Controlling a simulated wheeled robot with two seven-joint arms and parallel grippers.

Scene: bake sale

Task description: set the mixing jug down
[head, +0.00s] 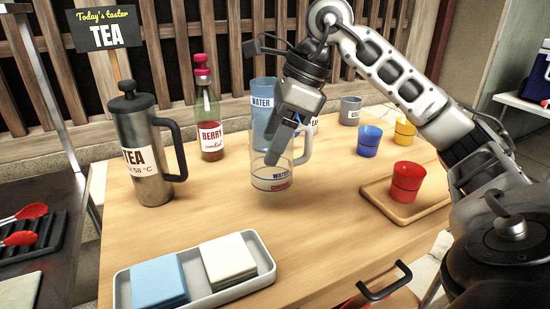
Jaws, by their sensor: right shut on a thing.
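The jug looks empty. My left gripper is not in view.
A steel tea flask (150,160) and a berry cordial bottle (209,125) stand left. A blue water jug (264,100) stands behind. Blue (369,141), yellow (404,133) and red (406,182) cups are right, the red one on a wooden tray (400,212). A napkin tray (262,260) is in front.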

